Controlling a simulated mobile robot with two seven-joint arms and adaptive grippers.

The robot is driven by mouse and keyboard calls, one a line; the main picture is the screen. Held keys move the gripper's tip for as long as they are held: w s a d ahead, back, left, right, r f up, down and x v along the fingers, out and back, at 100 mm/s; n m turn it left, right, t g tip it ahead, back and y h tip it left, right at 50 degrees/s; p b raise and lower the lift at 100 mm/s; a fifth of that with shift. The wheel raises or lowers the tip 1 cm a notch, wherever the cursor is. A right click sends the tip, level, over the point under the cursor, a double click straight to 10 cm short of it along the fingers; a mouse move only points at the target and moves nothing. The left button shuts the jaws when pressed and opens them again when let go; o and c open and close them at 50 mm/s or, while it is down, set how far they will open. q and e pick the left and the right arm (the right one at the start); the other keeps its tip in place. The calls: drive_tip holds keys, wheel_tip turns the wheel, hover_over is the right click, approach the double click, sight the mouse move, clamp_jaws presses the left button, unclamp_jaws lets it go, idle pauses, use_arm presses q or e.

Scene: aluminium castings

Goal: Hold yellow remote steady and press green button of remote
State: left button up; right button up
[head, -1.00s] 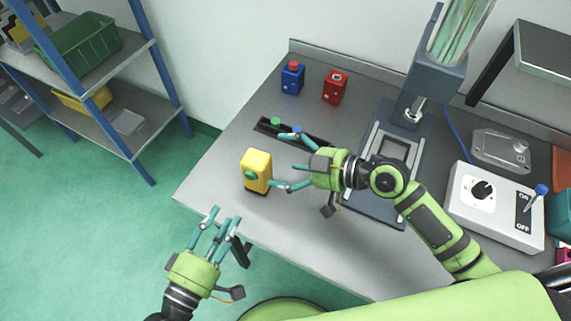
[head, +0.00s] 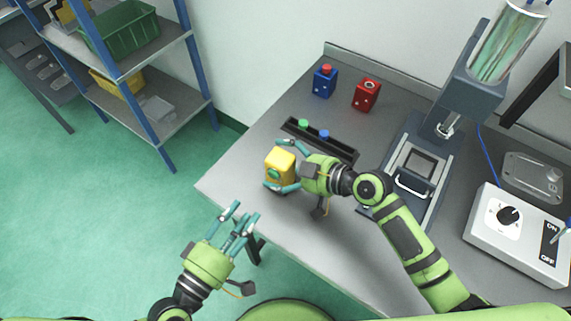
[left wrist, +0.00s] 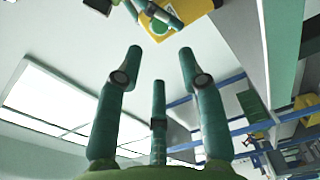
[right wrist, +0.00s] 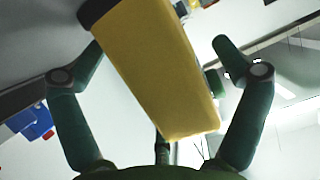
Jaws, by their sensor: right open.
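The yellow remote (head: 281,160) stands near the front-left edge of the grey workbench. My right gripper (head: 274,166) is open with its fingers on either side of the remote. In the right wrist view the remote (right wrist: 155,65) lies tilted between the spread fingers, with gaps showing beside it. Its green button is hidden in the head view; a green round part (left wrist: 158,22) shows on its yellow face in the left wrist view, partly behind a right finger. My left gripper (head: 240,214) is open and empty, below and in front of the bench edge, apart from the remote.
A black holder (head: 340,149) with green and blue knobs lies behind the remote. Blue (head: 324,83) and red (head: 367,94) boxes stand at the back. A press (head: 410,165) and a white switch box (head: 515,235) stand to the right. A shelf (head: 150,125) stands left.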

drive_tip(key=c, duration=1.3)
use_arm(q)
clamp_jaws()
use_arm(e)
drive_tip(key=shift+c, duration=0.2)
